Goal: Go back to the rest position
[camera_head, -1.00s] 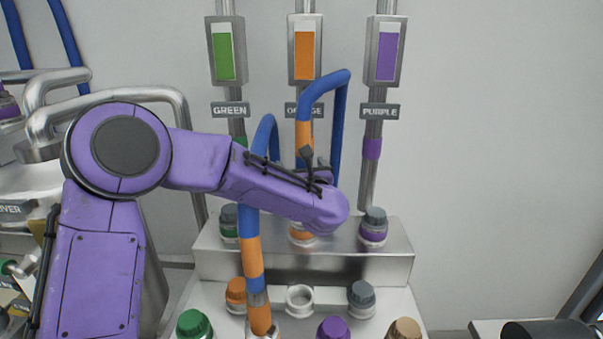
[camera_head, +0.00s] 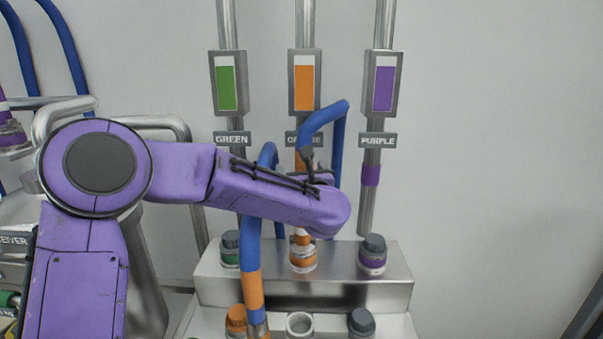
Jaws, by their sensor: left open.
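My purple left arm comes in from the left and reaches across in front of the metal station. My left gripper (camera_head: 308,157) shows as a small dark part above the arm's rounded end, overlapping the orange pipe's lower part. It is open; its fingers are mostly hidden by the arm, and I see nothing held in it. A blue hose (camera_head: 251,228) with an orange band (camera_head: 252,290) runs down behind the forearm to the front panel. Another blue hose loop (camera_head: 339,120) arches beside the gripper; whether it touches the gripper I cannot tell. My right gripper is not in view.
Green (camera_head: 228,82), orange (camera_head: 303,82) and purple (camera_head: 384,82) gauges hang on wall pipes. A metal ledge (camera_head: 300,291) carries capped ports, including a purple one (camera_head: 372,256). An open white ring (camera_head: 299,324) sits below. Free wall space lies at the right.

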